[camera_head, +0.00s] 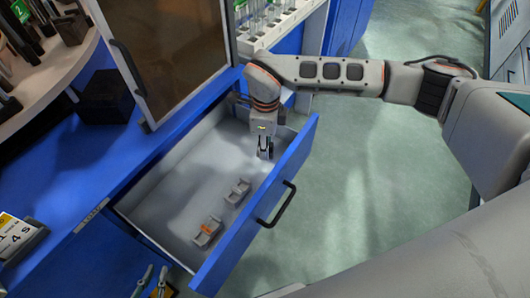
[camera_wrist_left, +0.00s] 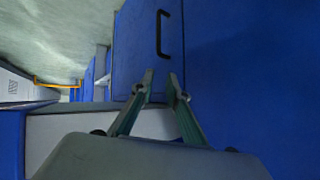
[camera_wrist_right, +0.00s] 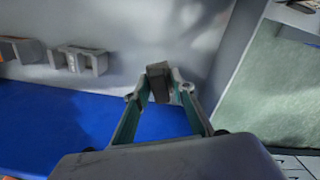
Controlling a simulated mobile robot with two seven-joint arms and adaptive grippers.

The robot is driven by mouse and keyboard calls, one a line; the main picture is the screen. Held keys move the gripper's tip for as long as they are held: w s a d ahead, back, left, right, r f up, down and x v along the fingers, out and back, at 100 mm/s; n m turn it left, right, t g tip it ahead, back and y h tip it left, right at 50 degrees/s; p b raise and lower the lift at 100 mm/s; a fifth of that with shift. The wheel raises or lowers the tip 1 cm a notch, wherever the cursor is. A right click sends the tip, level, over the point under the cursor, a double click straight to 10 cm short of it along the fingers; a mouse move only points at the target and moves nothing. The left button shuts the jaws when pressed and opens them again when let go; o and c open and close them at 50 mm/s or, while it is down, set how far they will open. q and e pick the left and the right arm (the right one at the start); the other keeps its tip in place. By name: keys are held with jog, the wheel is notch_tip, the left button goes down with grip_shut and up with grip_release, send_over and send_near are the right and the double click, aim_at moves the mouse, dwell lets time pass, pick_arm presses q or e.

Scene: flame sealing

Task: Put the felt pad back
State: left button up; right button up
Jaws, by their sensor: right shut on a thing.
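My right gripper (camera_head: 265,148) points down inside the open drawer (camera_head: 165,195), near its far end. In the right wrist view this gripper (camera_wrist_right: 159,90) is shut on a small dark grey block, which I take to be the felt pad (camera_wrist_right: 159,76). Pale grey drawer floor shows around the pad; I cannot tell whether it touches the floor. My left gripper (camera_head: 154,276) is at the bottom edge of the head view, outside the drawer. In the left wrist view it (camera_wrist_left: 161,86) is open and empty, facing a blue front with a black handle (camera_wrist_left: 161,34).
Two small grey holders, one plain (camera_head: 238,191) and one with an orange mark (camera_head: 207,232), sit on the drawer floor. The blue drawer front (camera_head: 255,215) has a black handle. A tinted door panel (camera_head: 170,50) stands above the drawer. Green floor (camera_head: 350,190) is clear beyond.

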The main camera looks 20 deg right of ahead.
notch_tip(320, 180, down, 3)
jog(key=shift+s+f+b, duration=0.1)
jog(key=shift+s+b, duration=0.05)
jog(key=shift+b, duration=0.2)
jog(key=shift+f, duration=0.3)
jog(key=shift+r, duration=0.2)
jog(key=shift+f, duration=0.15)
jog(key=o, duration=1)
jog(key=shift+c, duration=0.2)
